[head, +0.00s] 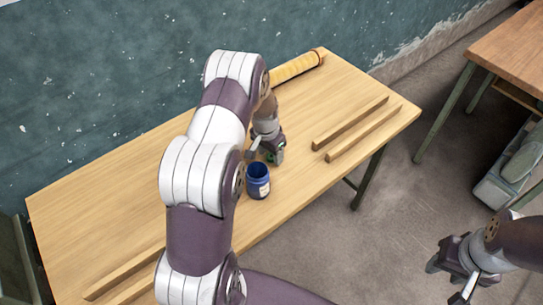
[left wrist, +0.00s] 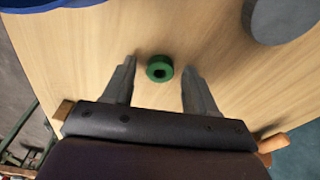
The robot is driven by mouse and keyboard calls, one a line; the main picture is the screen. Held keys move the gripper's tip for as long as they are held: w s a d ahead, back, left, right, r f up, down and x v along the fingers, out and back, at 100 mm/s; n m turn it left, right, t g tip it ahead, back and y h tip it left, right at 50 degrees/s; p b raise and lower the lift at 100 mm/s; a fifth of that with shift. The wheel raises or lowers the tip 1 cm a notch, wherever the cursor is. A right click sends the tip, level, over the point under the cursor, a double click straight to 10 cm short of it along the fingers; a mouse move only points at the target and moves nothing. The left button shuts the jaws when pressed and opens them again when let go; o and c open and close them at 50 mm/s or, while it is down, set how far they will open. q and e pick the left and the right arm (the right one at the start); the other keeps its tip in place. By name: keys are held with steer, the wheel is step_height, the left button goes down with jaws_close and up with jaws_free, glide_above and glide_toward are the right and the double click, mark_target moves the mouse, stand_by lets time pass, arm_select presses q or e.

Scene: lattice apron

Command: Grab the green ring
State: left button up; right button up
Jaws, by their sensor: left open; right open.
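The green ring (left wrist: 160,62) lies flat on the wooden table, its dark hole facing up, in the left wrist view. It shows between the two fingertips of my left gripper (left wrist: 159,78), with clear gaps on both sides and nothing held. In the head view my left gripper (head: 264,153) is low over the table, pointing down, beside a blue jar. A bit of green (head: 280,155) shows next to the fingers there; the gripper hides most of that spot. My right gripper (head: 455,278) is open and empty, off the table at the lower right.
The open blue jar (head: 258,185) stands close in front of my left gripper. A grey disc (left wrist: 285,18) lies near the ring. Wooden strips (head: 350,123) lie to the right, a yellow roller (head: 297,68) behind. A wall backs the table (head: 110,185).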

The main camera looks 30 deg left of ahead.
arm_select(q)
steer(key=shift+w+a+f, duration=0.2)
steer(key=shift+w+f, duration=0.05)
steer(key=shift+s+d+r, duration=0.1)
steer(key=c, duration=1)
steer(key=shift+c, duration=0.2)
